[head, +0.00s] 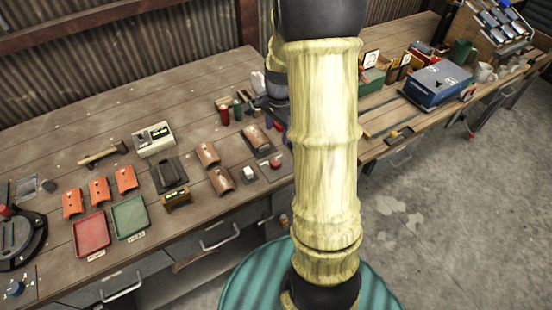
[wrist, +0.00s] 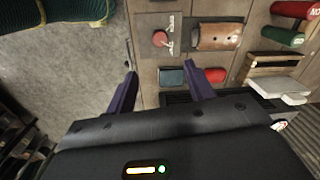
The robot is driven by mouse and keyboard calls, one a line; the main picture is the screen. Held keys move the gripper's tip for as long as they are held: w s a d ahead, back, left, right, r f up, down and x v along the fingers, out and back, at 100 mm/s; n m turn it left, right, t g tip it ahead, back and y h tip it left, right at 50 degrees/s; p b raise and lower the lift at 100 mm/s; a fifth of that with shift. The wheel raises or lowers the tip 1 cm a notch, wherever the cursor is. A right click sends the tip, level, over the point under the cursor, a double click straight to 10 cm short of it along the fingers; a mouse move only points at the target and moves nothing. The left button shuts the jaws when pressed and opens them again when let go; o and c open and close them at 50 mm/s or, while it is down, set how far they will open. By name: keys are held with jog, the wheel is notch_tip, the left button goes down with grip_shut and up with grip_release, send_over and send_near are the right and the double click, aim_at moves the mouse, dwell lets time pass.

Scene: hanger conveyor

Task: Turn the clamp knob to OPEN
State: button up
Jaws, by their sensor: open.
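A round red knob (wrist: 159,38) with metal fittings beside it sits on a brown plate in the wrist view. A small red round part (head: 276,164) shows on the bench edge in the head view; I cannot tell if it is the same knob. A blue knob (head: 15,289) stands on a plate at the far lower left. No OPEN marking is legible, so I cannot tell which is the clamp knob. My gripper (wrist: 161,83) is open, its two dark fingers apart with nothing between them, short of the red knob. My arm hides much of it in the head view.
A brown curved piece (wrist: 217,36) lies beside the red knob. A teal block (wrist: 172,77) and a red piece (wrist: 212,75) are near the right finger. A red tray (head: 91,234) and a green tray (head: 130,217) lie on the bench. Concrete floor (wrist: 75,65) is clear at left.

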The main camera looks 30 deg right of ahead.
aim_at(276, 162)
jog(key=f, duration=0.5)
jog(key=f+p, duration=0.1)
jog(key=f, duration=0.4)
jog(key=f+p, duration=0.1)
jog(key=f, duration=0.4)
jog(key=shift+w+a, duration=0.1)
jog(key=shift+w, duration=0.3)
jog(key=c, duration=1)
